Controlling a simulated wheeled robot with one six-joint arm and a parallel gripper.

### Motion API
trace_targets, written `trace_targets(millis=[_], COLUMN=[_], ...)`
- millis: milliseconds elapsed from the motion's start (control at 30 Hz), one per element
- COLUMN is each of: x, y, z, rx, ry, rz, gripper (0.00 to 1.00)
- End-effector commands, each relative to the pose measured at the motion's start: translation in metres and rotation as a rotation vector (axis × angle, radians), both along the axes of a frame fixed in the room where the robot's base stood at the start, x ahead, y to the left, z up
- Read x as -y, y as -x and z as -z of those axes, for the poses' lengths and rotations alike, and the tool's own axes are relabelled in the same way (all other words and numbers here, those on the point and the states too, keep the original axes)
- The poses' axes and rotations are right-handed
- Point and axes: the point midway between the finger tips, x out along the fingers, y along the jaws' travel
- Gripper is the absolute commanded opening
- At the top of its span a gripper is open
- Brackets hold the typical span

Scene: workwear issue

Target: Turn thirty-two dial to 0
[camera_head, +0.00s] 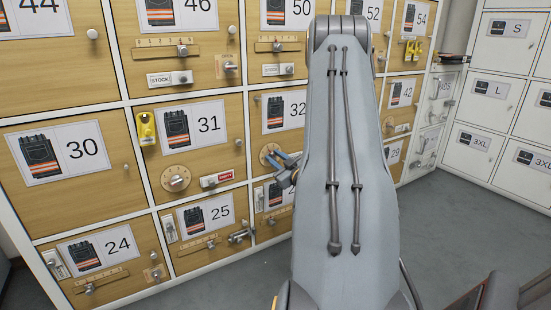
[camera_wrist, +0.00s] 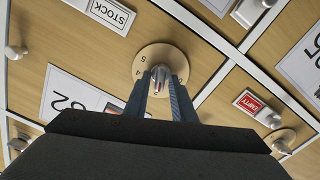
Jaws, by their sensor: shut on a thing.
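The locker door labelled 32 (camera_head: 284,113) is in the middle of the head view, partly hidden by my arm. Its round wooden dial (camera_head: 265,153) sits low on that door. My gripper (camera_head: 283,160) reaches the dial. In the wrist view my gripper (camera_wrist: 163,90) has its two fingers on either side of the dial's metal knob (camera_wrist: 161,72), shut on it. Where the knob's pointer stands is hard to tell.
Door 31 (camera_head: 208,123) beside it has its own dial (camera_head: 175,179) and a red tag (camera_head: 217,179). Stock tags, knobs and sliders stick out from nearby doors. White lockers (camera_head: 497,90) stand at the right. Grey floor (camera_head: 450,240) is clear in front of them.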

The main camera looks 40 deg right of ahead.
Motion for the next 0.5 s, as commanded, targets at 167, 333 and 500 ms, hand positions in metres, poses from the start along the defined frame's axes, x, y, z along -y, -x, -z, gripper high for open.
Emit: trace_targets(millis=[167, 333, 500], x=[-0.0008, -0.0014, -0.0021], y=[0.0006, 0.0006, 0.0004], z=[-0.0005, -0.0003, 0.0005], rx=[-0.026, -0.061, -0.098], ry=[0.101, 0.243, 0.400], rz=[0.001, 0.000, 0.000], gripper=[0.01, 0.01, 0.01])
